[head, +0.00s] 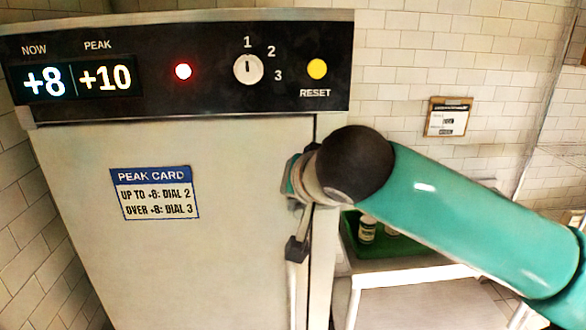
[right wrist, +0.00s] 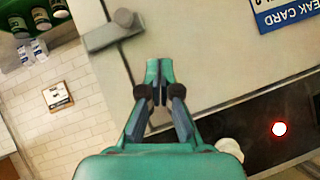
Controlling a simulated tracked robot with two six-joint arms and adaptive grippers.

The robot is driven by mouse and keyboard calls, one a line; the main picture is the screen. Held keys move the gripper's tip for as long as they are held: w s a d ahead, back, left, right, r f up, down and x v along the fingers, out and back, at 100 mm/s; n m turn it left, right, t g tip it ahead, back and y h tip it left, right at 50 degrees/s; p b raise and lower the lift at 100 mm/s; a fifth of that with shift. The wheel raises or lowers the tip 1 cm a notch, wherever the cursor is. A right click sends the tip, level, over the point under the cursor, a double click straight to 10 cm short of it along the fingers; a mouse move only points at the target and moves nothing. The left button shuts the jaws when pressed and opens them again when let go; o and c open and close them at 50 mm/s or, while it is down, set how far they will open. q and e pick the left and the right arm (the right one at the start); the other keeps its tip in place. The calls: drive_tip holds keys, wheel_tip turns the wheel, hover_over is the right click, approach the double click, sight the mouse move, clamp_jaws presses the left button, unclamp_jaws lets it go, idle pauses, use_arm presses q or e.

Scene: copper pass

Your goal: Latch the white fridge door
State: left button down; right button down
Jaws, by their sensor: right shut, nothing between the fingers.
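The white fridge door (head: 150,270) fills the left of the head view and carries a peak card (head: 155,193). It looks closed or nearly closed; a thin dark seam runs down its right edge. A grey latch handle with a dark knob (head: 297,248) is at that edge, and the latch also shows in the right wrist view (right wrist: 113,32). I cannot tell whether it is engaged. My right gripper (right wrist: 158,72) is shut and empty in front of the door near the seam, apart from the latch in the picture. In the head view my wrist mostly hides it. My left gripper is not in view.
The fridge's top panel (head: 210,67) reads NOW +8 and PEAK +10, with a lit red lamp (head: 183,71), a dial (head: 248,69) and a yellow reset button (head: 317,69). A green tray (head: 375,250) with small containers stands on a counter at right. A notice (head: 448,117) hangs on the tiled wall.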

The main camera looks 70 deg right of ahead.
drive_tip(key=a+r, duration=0.1)
drive_tip(key=s+a+r, duration=0.1)
drive_tip(key=shift+a+r+p, duration=0.15)
drive_tip(key=shift+a+p, duration=0.15)
drive_tip(key=shift+a, duration=0.05)
idle(0.6)
drive_tip(key=shift+w+a, duration=0.1)
